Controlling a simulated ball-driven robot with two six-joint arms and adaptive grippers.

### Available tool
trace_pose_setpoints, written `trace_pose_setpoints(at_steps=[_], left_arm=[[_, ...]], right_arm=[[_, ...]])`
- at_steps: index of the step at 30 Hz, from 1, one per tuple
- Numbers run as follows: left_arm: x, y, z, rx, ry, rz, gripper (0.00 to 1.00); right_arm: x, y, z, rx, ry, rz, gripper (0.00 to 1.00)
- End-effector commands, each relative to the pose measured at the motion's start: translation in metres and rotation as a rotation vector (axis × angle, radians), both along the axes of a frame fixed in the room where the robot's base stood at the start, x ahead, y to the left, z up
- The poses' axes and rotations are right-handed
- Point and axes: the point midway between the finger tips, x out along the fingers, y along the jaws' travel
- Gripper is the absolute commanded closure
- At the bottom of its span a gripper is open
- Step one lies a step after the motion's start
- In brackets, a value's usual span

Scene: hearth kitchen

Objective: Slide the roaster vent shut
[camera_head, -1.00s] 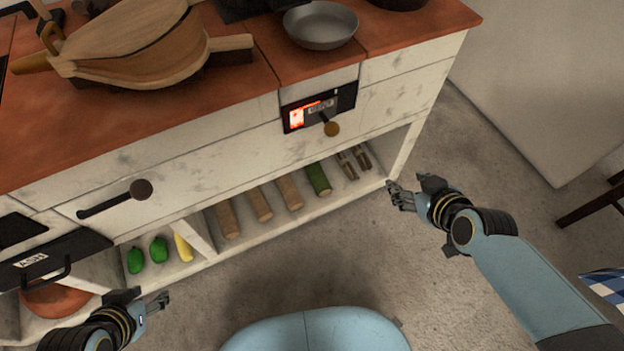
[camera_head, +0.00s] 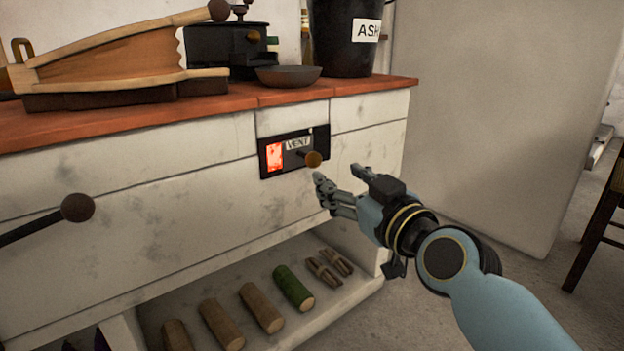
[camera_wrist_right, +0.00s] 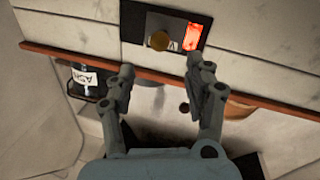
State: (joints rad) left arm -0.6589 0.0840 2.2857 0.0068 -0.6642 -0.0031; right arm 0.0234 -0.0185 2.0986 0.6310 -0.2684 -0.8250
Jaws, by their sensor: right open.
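The roaster vent (camera_head: 293,152) is a black plate on the front of the white counter. It has a glowing red opening (camera_head: 274,156) at its left and a VENT label. A brass-coloured knob (camera_head: 313,159) sticks out at its right. My right gripper (camera_head: 340,184) is open and empty, just below and to the right of the knob, apart from it. In the right wrist view the picture is turned over: the knob (camera_wrist_right: 159,40) and red opening (camera_wrist_right: 193,37) lie beyond the fingertips (camera_wrist_right: 160,68). My left gripper is out of view.
The red-brown countertop (camera_head: 230,109) carries bellows (camera_head: 120,60), a shallow pan (camera_head: 288,76) and a black ASH bucket (camera_head: 345,35). A dark handle with a round knob (camera_head: 77,208) juts out at left. Logs (camera_head: 222,323) lie on the lower shelf.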

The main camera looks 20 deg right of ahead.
Motion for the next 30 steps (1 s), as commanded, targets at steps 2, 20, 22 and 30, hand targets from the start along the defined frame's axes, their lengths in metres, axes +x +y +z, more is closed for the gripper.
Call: trace_pose_setpoints(at_steps=[2,20,22,30], left_arm=[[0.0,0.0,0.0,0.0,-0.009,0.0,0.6],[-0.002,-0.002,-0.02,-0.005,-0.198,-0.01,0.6],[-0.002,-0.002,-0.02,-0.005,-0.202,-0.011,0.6],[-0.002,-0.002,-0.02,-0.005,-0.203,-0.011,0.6]], right_arm=[[0.012,0.002,0.003,0.002,-0.004,0.0,0.47],[0.099,0.015,0.0,0.001,0.002,0.0,0.47],[0.101,0.015,0.001,0.001,0.002,0.0,0.47],[0.1,0.015,0.001,0.001,0.001,0.0,0.56]])
